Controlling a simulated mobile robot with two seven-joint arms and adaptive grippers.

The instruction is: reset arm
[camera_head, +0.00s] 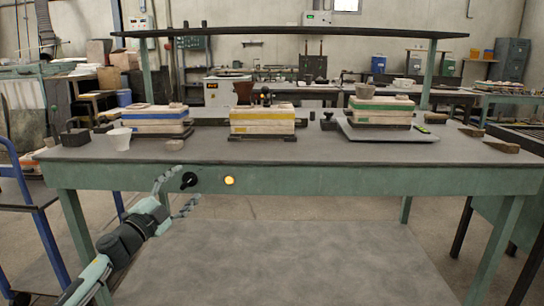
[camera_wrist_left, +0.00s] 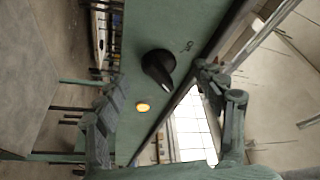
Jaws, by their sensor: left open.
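My left gripper (camera_head: 177,194) is open and empty, in front of the green front panel of the workbench (camera_head: 330,181). Its fingers spread on either side of the black knob (camera_head: 189,180) in the head view. In the left wrist view the knob (camera_wrist_left: 158,68) lies beyond and between the spread fingertips, with no visible contact; the exact gap cannot be told. My right gripper is out of view.
A blue cart frame (camera_head: 35,215) stands left. The space before the bench looks free.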

